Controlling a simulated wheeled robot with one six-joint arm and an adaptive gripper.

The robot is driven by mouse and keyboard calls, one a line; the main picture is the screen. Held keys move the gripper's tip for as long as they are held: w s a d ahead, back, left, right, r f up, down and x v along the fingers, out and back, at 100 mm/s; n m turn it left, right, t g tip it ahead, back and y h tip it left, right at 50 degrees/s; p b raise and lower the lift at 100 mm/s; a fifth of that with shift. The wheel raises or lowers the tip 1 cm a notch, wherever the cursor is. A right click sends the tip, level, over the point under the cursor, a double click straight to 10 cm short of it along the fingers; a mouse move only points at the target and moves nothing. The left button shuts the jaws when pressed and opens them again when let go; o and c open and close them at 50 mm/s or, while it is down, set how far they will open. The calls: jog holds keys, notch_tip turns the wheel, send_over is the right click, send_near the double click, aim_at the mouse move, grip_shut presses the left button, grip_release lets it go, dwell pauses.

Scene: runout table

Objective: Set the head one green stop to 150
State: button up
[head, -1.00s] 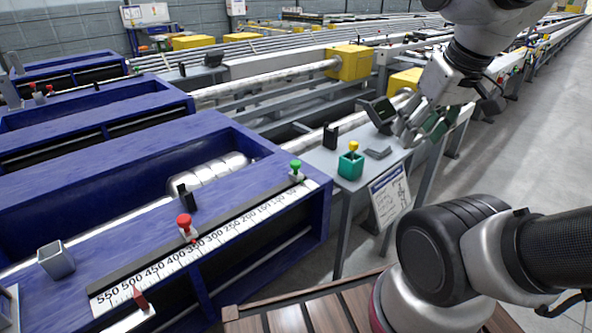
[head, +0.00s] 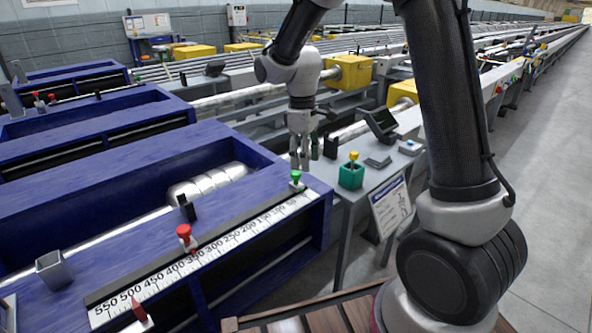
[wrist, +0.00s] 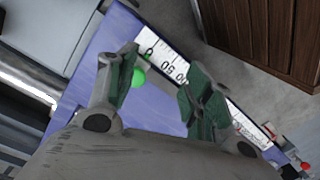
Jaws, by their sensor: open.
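The green stop (head: 296,178) stands upright on the rail of the front blue frame, near the low-number end of the white scale (head: 262,225). Its round green knob also shows in the wrist view (wrist: 138,77), beside the 0 and 50 end of the scale; I cannot read its exact value. My gripper (head: 300,166) points down just above the green stop, open and empty. In the wrist view my gripper (wrist: 162,72) has the knob between its fingers, close to the left one. The 150 mark shows on the scale in the head view, left of the stop.
A red stop (head: 185,236) stands farther left on the same rail, with a black block (head: 187,207) behind it. A teal box with a yellow button (head: 351,173) and a small screen (head: 380,122) stand on the grey table to the right. An open grey box (head: 54,269) is at left.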

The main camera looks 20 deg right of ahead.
aim_at(296, 172)
jog(key=w+n, duration=0.1)
jog(key=w+r+n, duration=0.1)
jog(key=w+a+n+t, duration=0.1)
jog(key=w, duration=0.1)
jog(key=shift+w+a+r, duration=0.1)
jog(key=shift+r, duration=0.1)
jog(key=shift+f+n, duration=0.1)
jog(key=shift+n, duration=0.3)
jog(key=shift+w+f, duration=0.1)
jog(key=shift+f, duration=0.05)
notch_tip(296, 172, down, 8)
jog(key=shift+r, duration=0.25)
jog(key=shift+a, duration=0.1)
grip_shut()
